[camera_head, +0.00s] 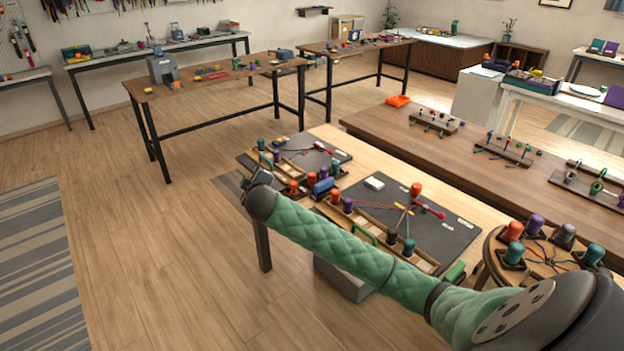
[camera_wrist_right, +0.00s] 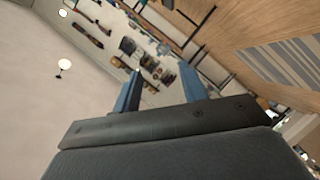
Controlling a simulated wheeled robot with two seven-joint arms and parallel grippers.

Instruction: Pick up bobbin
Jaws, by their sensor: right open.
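Several bobbins stand on the work table. An orange bobbin (camera_head: 416,189) is on the dark mat (camera_head: 447,238), with coloured cords meeting near it. A dark bobbin (camera_head: 409,248) and a purple bobbin (camera_head: 348,205) stand along a wooden tray beside the mat. My left gripper is not in view.
A green-sleeved arm of mine crosses over the near side of the work table and hides part of it. A long brown table (camera_head: 380,128) with cord racks stands behind.

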